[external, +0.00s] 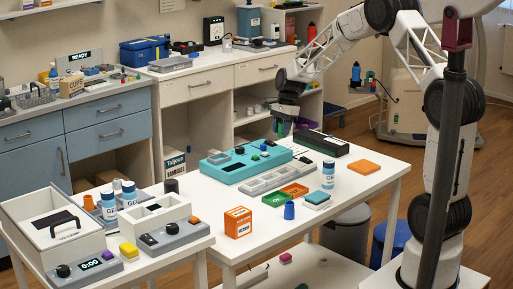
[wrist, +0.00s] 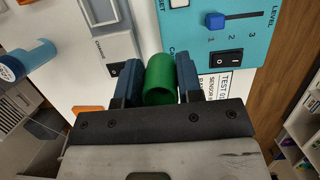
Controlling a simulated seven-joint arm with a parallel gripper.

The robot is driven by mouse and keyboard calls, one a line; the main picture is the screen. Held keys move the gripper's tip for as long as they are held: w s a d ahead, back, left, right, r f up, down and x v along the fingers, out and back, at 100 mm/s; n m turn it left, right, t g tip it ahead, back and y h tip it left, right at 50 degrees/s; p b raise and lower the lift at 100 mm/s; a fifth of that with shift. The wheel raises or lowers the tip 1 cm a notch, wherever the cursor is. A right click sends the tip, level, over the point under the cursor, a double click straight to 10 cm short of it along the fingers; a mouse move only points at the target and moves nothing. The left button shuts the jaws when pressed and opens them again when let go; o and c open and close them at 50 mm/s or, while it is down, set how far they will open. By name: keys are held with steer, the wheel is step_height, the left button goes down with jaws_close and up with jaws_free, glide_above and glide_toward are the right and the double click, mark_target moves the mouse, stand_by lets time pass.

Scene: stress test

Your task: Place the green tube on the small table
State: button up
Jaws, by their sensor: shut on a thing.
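My gripper (external: 285,120) hangs over the back of the central white table, near the teal panel box (external: 245,160). In the wrist view its two dark fingers (wrist: 154,82) are shut on the green tube (wrist: 160,75), one on each side. The tube's open end faces the camera. A smaller white table (external: 190,246) stands at the front left. It carries a white box (external: 50,225), a grey-white device (external: 155,220) and bottles with blue labels (external: 129,193).
The central table (external: 345,200) holds a grey compartment tray (external: 266,180), a green and orange tray (external: 285,196), an orange box (external: 238,222), a blue cup (external: 289,210), a bottle (external: 328,175) and an orange pad (external: 364,167). Its right front is clear. Cabinets (external: 195,85) stand behind.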

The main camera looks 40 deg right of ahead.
steer(key=w+a+n, duration=0.1)
steer(key=w+n, duration=0.2)
steer(key=w, duration=0.2)
steer(key=w+a+f+n+g, duration=0.1)
steer(key=w+a+n, duration=0.1)
steer(key=w, duration=0.4)
steer(key=w+a+f+n+g+h, duration=0.1)
steer(key=w+a+n, duration=0.1)
steer(key=w+n, duration=0.2)
steer(key=shift+w, duration=0.8)
steer(key=w+a+f+n+h, duration=0.1)
steer(key=w+a+f+n, duration=0.1)
steer(key=w, duration=0.4)
steer(key=w+a+f+n+g+h, duration=0.1)
steer(key=w+a+f+n, duration=0.1)
steer(key=w+a+n, duration=0.3)
steer(key=shift+w+a+f+n, duration=0.15)
steer(key=shift+w+f+n, duration=0.15)
steer(key=shift+w+n, duration=0.5)
steer(key=shift+s, duration=0.2)
